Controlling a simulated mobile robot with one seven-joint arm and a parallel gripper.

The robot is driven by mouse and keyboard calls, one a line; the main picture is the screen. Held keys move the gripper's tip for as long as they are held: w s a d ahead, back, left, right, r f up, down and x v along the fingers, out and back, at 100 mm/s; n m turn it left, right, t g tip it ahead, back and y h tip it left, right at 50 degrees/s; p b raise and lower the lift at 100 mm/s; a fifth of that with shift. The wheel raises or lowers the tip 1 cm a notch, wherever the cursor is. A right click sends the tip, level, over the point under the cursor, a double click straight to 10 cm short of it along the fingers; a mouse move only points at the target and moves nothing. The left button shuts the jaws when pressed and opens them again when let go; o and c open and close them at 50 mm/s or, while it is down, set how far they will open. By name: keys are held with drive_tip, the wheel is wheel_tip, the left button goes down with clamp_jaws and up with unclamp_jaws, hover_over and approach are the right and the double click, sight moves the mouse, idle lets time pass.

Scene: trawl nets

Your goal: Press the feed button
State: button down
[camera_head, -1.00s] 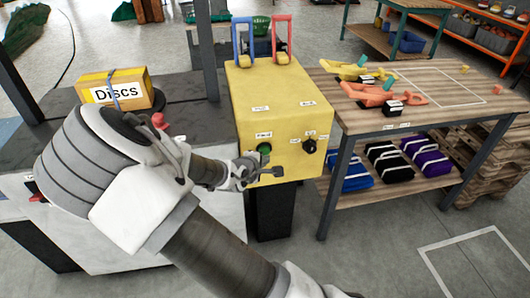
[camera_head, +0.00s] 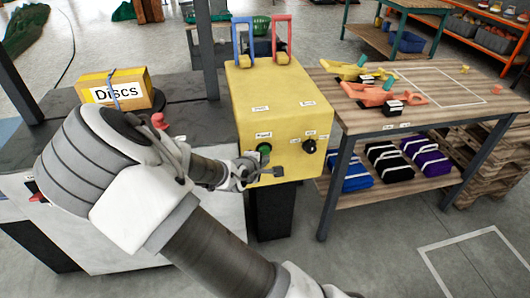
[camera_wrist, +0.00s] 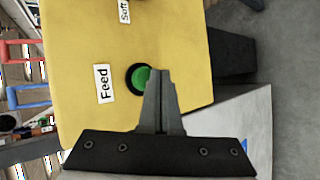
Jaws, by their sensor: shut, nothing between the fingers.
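The feed button is a green round button (camera_head: 264,149) in a dark ring on the front of a yellow box (camera_head: 281,100). In the wrist view the green button (camera_wrist: 142,77) sits beside a white label reading "Feed" (camera_wrist: 103,84). My gripper (camera_head: 277,172) is shut and empty in front of the box, just below the button in the head view. In the wrist view my shut fingertips (camera_wrist: 160,74) overlap the button's right part and hide some of it. I cannot tell whether they touch it.
A black knob (camera_head: 309,146) is on the same face, right of the button. Blue (camera_head: 241,38) and red (camera_head: 281,36) handles stand on top of the box. A wooden workbench (camera_head: 440,115) with tools stands close on the right. A "Discs" carton (camera_head: 115,91) is at the left.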

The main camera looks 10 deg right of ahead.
drive_tip(key=shift+w+p, duration=0.45)
drive_tip(key=shift+p, duration=0.1)
drive_tip(key=shift+w+p, duration=0.35)
drive_tip(key=shift+w, duration=0.15)
idle(0.7)
idle(0.3)
drive_tip(key=shift+s+p, duration=0.3)
drive_tip(key=shift+s, duration=0.65)
